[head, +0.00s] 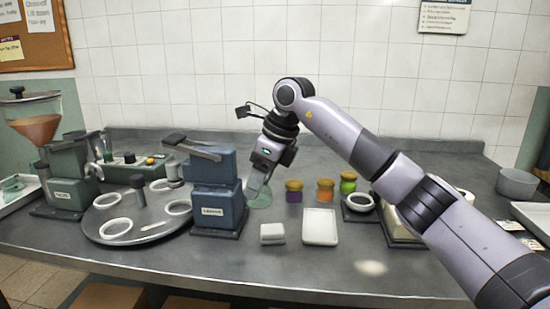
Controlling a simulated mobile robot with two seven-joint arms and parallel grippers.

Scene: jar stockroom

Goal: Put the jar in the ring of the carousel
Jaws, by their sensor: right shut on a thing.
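The carousel (130,238) is a grey round plate at the left of the table, with several white rings on it, such as the front ring (116,228) and the right ring (178,200). A dark knob stands near its middle. A clear greenish glass jar (260,200) is low over the table, right of the blue machine. My right gripper (258,188) points down and is shut on this jar; the fingers hide part of it. I cannot tell whether the jar touches the table. My left gripper is not in view.
The blue machine (214,195) stands between jar and carousel. A green machine with a hopper (66,185) is behind-left. Lidded jars (325,190) stand right of my gripper.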

